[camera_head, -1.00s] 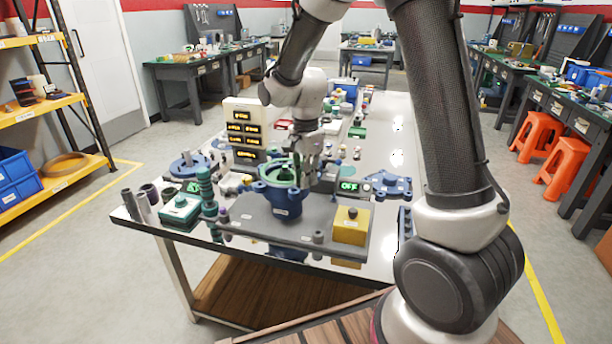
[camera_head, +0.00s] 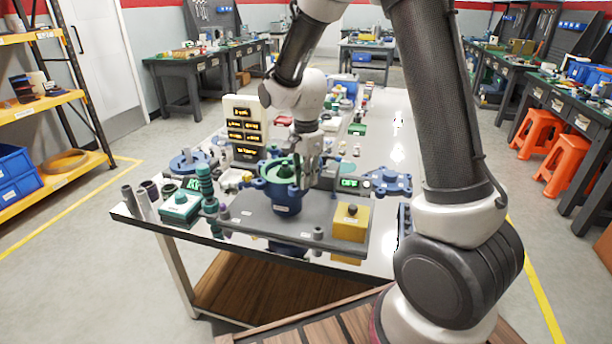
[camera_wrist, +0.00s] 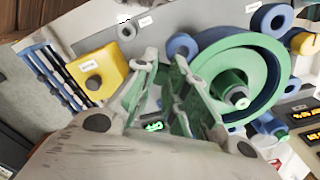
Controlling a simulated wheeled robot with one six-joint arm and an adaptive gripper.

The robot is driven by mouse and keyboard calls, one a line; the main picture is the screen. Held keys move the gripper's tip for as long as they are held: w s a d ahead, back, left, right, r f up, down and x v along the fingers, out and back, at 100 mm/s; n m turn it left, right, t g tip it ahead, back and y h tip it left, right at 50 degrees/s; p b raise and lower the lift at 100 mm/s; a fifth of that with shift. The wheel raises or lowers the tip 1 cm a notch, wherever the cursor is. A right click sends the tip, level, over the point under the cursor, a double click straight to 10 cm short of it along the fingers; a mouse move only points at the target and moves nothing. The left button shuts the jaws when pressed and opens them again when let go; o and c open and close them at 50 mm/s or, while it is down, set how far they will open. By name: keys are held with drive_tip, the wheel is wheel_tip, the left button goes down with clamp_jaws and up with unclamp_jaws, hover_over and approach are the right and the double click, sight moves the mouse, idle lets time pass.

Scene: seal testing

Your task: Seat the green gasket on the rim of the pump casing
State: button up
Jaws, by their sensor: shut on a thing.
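The green gasket (camera_wrist: 261,58) is a wide ring at the top of the blue pump casing (camera_wrist: 279,98) in the wrist view. Blue shows around its outer edge, and a green post stands inside it. The casing also shows in the head view (camera_head: 282,198), upright on a grey plate. My gripper (camera_wrist: 166,60) is at the ring's left side in the wrist view, its fingers pointing down in the head view (camera_head: 312,180). It is shut on the gasket's edge, and its fingers partly hide that side. I cannot tell whether the ring lies flat against the rim.
A yellow block (camera_head: 350,222) stands at the grey plate's right end. A green stacked column (camera_head: 206,187) and a teal box (camera_head: 181,207) stand left. A lit display (camera_head: 350,183) and a blue flanged part (camera_head: 390,182) are right of my gripper. A white panel (camera_head: 243,107) stands behind.

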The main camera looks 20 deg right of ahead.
idle(0.3)
drive_tip(key=o, duration=0.9)
drive_tip(key=shift+c, duration=0.2)
wheel_tip(320, 180, up, 9)
